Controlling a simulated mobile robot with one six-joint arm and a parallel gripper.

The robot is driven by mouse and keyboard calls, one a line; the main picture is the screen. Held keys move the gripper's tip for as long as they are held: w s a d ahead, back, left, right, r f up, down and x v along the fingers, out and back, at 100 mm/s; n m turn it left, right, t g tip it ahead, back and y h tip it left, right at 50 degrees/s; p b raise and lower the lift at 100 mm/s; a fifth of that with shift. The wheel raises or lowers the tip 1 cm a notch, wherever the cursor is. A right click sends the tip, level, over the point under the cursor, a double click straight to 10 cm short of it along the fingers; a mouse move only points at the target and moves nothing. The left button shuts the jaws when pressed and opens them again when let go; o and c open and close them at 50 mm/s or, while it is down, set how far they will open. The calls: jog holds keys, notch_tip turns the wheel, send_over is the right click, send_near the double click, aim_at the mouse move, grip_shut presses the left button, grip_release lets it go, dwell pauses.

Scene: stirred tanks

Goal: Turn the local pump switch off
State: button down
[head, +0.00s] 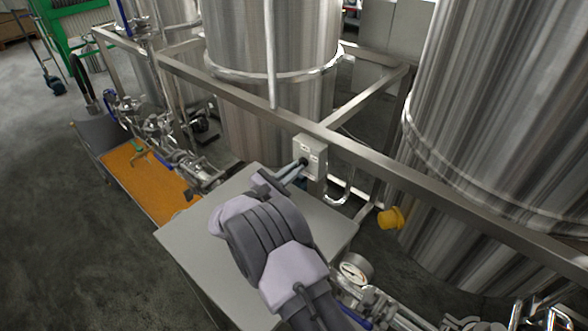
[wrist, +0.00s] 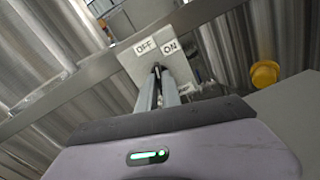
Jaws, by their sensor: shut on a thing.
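The local pump switch is a small grey box (head: 311,157) fixed to the metal frame rail in the head view. In the wrist view the switch box (wrist: 143,63) carries an OFF label on the left and an ON label on the right. My gripper (head: 302,162) reaches the front of the box, and its fingertips (wrist: 157,70) are shut on the dark switch knob between and just below the two labels. The fingers hide most of the knob, so I cannot tell exactly which way it points.
A grey metal cabinet top (head: 215,222) lies below my arm. The frame rail (head: 400,180) runs across in front of large steel tanks (head: 500,110). A yellow cap (head: 391,218) and a pressure gauge (head: 355,268) are to the right. Orange tray (head: 150,185) with valves lies left.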

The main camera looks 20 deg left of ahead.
jog(key=shift+n, duration=1.6)
jog(key=c, duration=1.5)
grip_release()
jog(key=shift+c, duration=0.2)
jog(key=p+v, duration=0.4)
jog(key=v, duration=1.3)
jog(key=shift+s+p, duration=0.25)
jog(key=shift+p, duration=0.05)
